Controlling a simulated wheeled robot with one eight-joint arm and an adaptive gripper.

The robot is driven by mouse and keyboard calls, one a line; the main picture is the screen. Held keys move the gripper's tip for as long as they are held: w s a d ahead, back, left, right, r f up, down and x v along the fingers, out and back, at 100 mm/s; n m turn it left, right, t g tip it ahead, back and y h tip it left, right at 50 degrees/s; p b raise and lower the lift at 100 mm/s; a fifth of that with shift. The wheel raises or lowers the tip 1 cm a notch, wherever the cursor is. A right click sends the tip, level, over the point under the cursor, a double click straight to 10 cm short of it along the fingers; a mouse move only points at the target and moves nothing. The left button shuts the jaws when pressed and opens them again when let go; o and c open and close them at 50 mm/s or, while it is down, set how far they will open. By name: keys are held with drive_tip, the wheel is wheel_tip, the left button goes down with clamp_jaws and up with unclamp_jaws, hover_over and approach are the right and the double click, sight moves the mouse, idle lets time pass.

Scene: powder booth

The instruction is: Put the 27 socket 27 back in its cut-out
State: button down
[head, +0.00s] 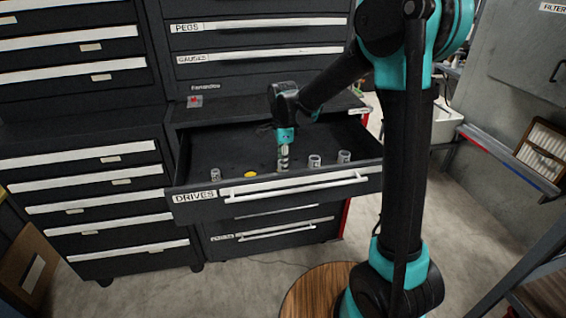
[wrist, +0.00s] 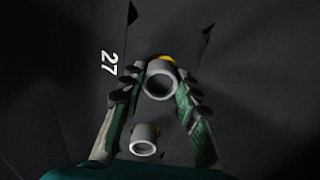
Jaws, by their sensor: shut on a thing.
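My gripper (head: 284,150) points down into the open DRIVES drawer (head: 275,190). In the wrist view my gripper (wrist: 160,84) has a finger on each side of a grey ring-shaped socket (wrist: 160,88) and is shut on it. In the head view the held socket (head: 283,164) shows below the fingers; no number on it is readable. A yellow patch (wrist: 167,59) shows just beyond the socket, partly hidden by it. The yellow patch (head: 250,173) lies left of my gripper in the head view. A white "27" marking (wrist: 109,63) is on the dark liner to the left.
Two sockets (head: 315,161) (head: 344,156) stand in the drawer right of my gripper, and another socket (head: 215,175) stands at its left end. A socket (wrist: 143,140) is near the held one in the wrist view. The drawer's front wall and handle (head: 290,187) are close by.

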drive_tip(key=shift+s+f, duration=0.1)
drive_tip(key=shift+f, duration=0.1)
drive_tip(key=c, duration=1)
unclamp_jaws()
drive_tip(key=shift+f, duration=0.1)
drive_tip(key=shift+c, duration=0.2)
